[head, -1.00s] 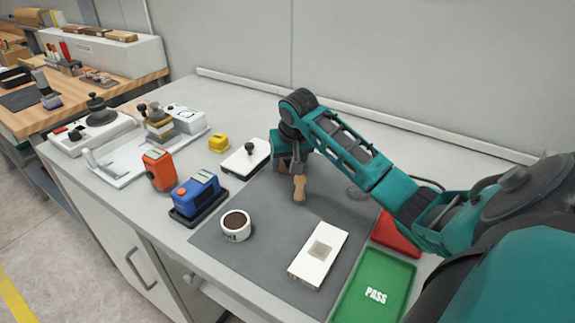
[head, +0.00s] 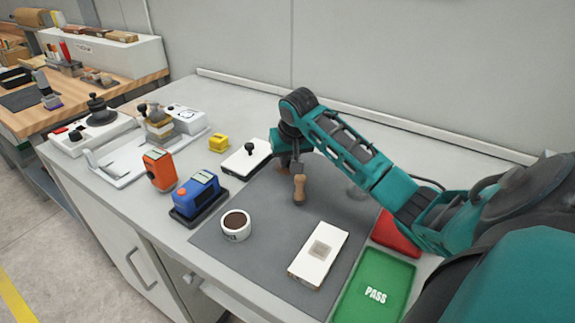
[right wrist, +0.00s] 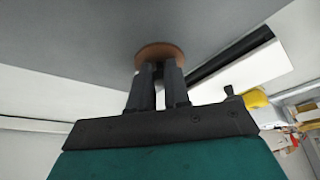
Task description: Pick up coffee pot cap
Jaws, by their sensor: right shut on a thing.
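The coffee pot cap appears as a round brown disc (right wrist: 165,50) at the fingertips in the right wrist view. My right gripper (right wrist: 158,72) is shut on it, with both fingers close together at its near face. In the head view, the right gripper (head: 283,160) is over the back of the grey mat, largely hidden behind the arm's wrist. A little of the brown cap (head: 282,169) shows beside it. A wooden handle (head: 299,189) with a dark top shows just in front of the gripper; what it belongs to is unclear. My left gripper is not in view.
On the grey mat (head: 262,262) are a cup of dark contents (head: 236,225) and a white block (head: 318,253). A green PASS tray (head: 374,287) and a red tray (head: 396,232) lie right. Blue (head: 196,193) and orange (head: 159,169) devices stand left.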

